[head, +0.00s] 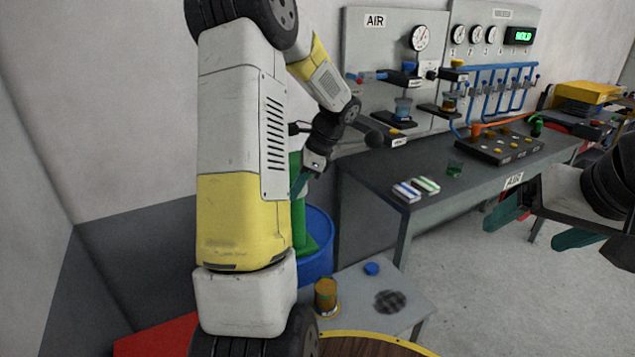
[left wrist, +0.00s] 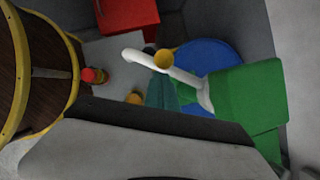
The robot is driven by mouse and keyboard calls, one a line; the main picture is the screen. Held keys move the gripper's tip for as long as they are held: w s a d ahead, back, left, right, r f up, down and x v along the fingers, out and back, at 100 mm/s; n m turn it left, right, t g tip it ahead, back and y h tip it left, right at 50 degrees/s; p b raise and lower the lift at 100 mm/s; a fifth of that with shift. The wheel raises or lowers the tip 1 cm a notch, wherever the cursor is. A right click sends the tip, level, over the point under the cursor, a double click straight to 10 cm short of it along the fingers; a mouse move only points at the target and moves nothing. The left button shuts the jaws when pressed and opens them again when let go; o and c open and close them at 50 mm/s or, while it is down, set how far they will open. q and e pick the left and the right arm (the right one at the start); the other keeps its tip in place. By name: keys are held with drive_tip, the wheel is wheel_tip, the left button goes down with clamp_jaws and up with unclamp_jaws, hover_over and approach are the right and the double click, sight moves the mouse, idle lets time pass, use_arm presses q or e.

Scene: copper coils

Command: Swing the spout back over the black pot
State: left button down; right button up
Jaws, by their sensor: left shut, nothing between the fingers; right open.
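A white curved spout (left wrist: 185,75) runs from a green body (left wrist: 245,92) towards the upper left in the left wrist view. A yellow round piece (left wrist: 163,60) shows at the spout's middle. My left gripper (left wrist: 161,88) is shut and empty, its teal fingers close beside the spout; I cannot tell whether they touch it. In the head view the left gripper (head: 302,180) is in front of the green body (head: 304,218), and the spout is hidden behind my arm. My right gripper (head: 520,234) is open and empty at the right. I cannot make out a black pot.
A blue drum (head: 317,262) stands by the green body. A low grey table (head: 355,280) holds an amber jar (head: 326,297), a blue cap (head: 372,268) and a dark round grate (head: 390,301). A yellow-rimmed barrel (left wrist: 72,60) and a red box (left wrist: 127,13) are nearby.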

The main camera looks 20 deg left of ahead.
use_arm(q)
drive_tip(key=a+m, duration=0.1)
drive_tip(key=s+a+m+t, duration=0.1)
drive_tip(key=a, duration=0.1)
drive_tip(key=a+m, duration=0.1)
drive_tip(key=a, duration=0.1)
drive_tip(key=shift+s+m+t, duration=0.35)
drive_tip(key=shift+m+t, duration=0.05)
drive_tip(key=shift+a, duration=0.35)
drive_tip(key=v, duration=1)
drive_tip(key=shift+s+d, duration=0.15)
drive_tip(key=shift+d, duration=0.15)
